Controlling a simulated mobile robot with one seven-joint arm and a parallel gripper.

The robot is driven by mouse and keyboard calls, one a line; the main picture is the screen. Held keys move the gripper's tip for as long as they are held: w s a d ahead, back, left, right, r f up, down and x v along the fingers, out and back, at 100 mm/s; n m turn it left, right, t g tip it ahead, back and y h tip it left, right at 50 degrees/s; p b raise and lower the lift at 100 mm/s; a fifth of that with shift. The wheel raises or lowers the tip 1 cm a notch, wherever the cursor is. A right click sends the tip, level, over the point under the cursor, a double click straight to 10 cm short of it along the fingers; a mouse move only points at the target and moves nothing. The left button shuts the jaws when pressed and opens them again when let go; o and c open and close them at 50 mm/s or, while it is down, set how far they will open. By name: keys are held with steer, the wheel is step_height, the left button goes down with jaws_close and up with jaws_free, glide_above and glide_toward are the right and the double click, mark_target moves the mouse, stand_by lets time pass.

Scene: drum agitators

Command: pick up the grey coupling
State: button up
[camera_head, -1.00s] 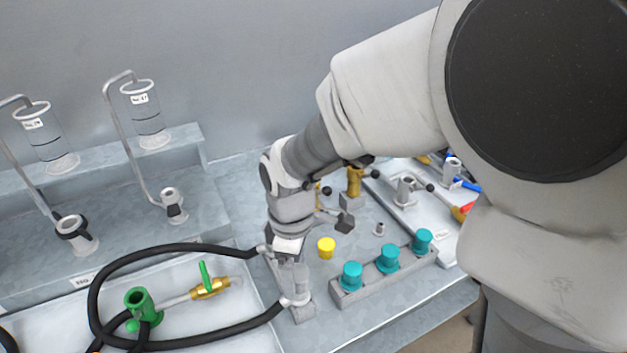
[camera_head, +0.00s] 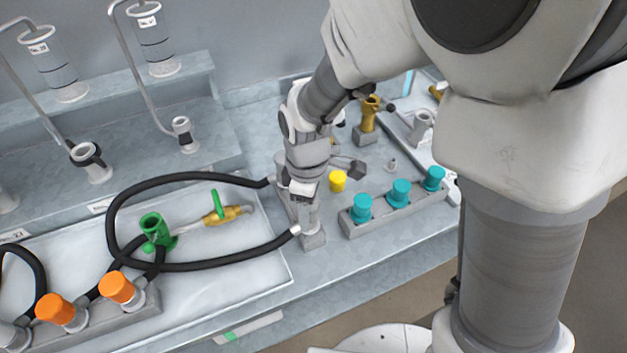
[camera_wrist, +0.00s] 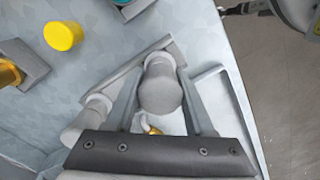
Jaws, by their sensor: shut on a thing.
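The grey coupling (camera_wrist: 160,92) is a plain grey cylinder, seen end-on between my two fingers in the wrist view. My gripper (camera_head: 304,206) is shut on it. In the head view the coupling (camera_head: 308,219) shows below the fingers, at the near end of a narrow grey rack (camera_head: 314,241). It seems to be still at the rack; I cannot tell whether it is lifted clear. A second grey cylinder (camera_wrist: 82,120) stands at the other end of the rack in the wrist view, partly covered by the gripper's dark body.
A yellow cap (camera_head: 338,181) stands close to the right of my gripper. A rack with teal caps (camera_head: 398,195) lies farther right. A black hose (camera_head: 230,264) loops left around a green fitting (camera_head: 153,231). Orange caps (camera_head: 117,287) stand front left. The bench edge is near.

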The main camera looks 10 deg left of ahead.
jaws_close()
steer(key=shift+r, duration=0.1)
steer(key=shift+r, duration=0.5)
steer(key=r, duration=0.3)
steer(key=shift+s+d+r+p, duration=0.2)
steer(key=shift+s+r+p, duration=0.05)
steer(key=shift+r+p, duration=0.05)
steer(key=s+d+r, duration=0.6)
steer(key=s, duration=0.3)
steer(key=shift+d+r+p, duration=0.15)
steer(key=shift+d+p, duration=0.05)
steer(key=shift+p, duration=0.25)
